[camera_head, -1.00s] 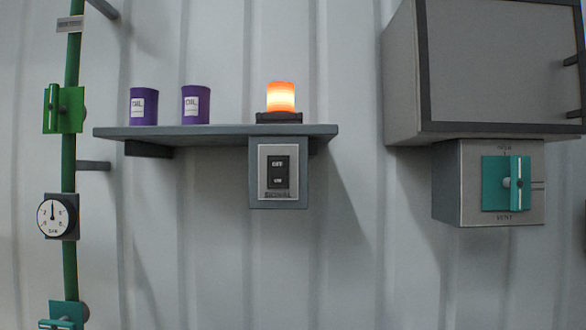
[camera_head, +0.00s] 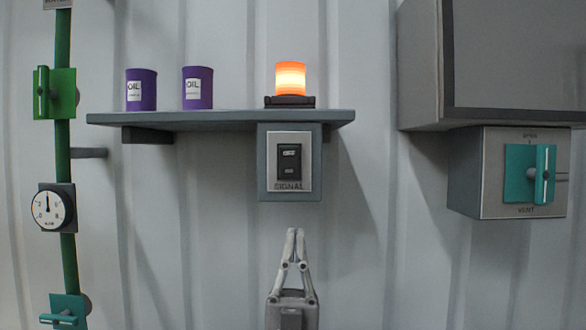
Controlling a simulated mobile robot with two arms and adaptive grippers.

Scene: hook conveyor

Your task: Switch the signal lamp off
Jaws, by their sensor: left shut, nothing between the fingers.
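The signal lamp (camera_head: 290,79) stands on the wall shelf and glows orange; it is lit. Below it, under the shelf's right part, hangs a grey switch box with a black rocker switch (camera_head: 289,161) on a light plate lettered SIGNAL. My left gripper (camera_head: 295,231) points up below the switch box, with its fingertips together and nothing between them. In the picture a gap of bare wall shows between the fingertips and the box. My right gripper is not in view.
The shelf (camera_head: 200,121) also holds two purple oil cans (camera_head: 141,89). A green pipe with valves and a gauge (camera_head: 50,207) runs down the left. At right, a grey cabinet (camera_head: 510,55) sits above a vent box with a teal handle (camera_head: 541,174).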

